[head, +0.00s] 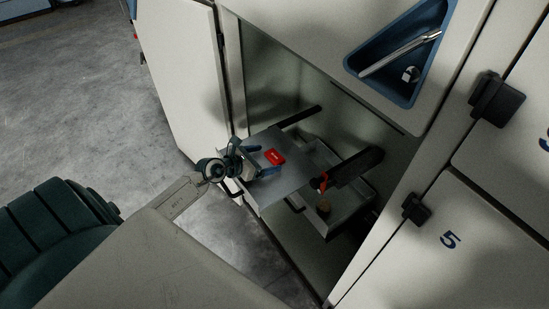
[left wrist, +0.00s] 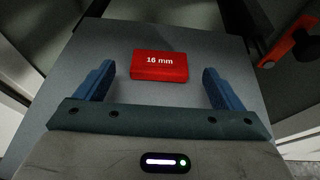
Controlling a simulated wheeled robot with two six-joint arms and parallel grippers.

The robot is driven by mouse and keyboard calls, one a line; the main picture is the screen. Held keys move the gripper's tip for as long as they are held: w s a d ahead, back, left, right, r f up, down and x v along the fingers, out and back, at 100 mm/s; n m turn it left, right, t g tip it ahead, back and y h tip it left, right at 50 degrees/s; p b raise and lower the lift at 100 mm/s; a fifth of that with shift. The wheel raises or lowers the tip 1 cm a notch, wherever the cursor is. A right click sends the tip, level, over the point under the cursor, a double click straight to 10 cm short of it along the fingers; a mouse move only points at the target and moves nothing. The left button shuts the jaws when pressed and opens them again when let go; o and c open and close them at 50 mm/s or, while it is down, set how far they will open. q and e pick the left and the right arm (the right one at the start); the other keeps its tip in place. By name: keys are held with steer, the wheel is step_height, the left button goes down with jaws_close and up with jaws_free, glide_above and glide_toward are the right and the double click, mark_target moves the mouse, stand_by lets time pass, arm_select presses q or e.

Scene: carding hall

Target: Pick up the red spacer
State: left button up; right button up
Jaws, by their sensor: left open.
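The red spacer (head: 274,157) is a small flat block lying on a grey plate (head: 283,184) inside the open cabinet in the head view. In the left wrist view the spacer (left wrist: 159,66) reads "16 mm" and lies on the plate (left wrist: 150,37). My left gripper (head: 257,162) is open, with its blue fingers pointing towards the spacer. In the left wrist view the gripper (left wrist: 157,85) has one finger on each side, with the spacer between and slightly beyond the tips. The fingers do not touch it. My right gripper is not in view.
A black handle-like part with a red end (head: 358,167) stands right of the plate. The open cabinet door (head: 183,75) is at left. A blue tray (head: 381,76) with a metal tool sits on top.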

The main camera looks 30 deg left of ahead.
mark_target(273, 155)
arm_select(q)
steer(key=x, duration=0.2)
steer(key=shift+w+d+f, duration=0.1)
steer(key=shift+w+f, duration=0.05)
steer(key=shift+w, duration=0.15)
steer(key=c, duration=1.1)
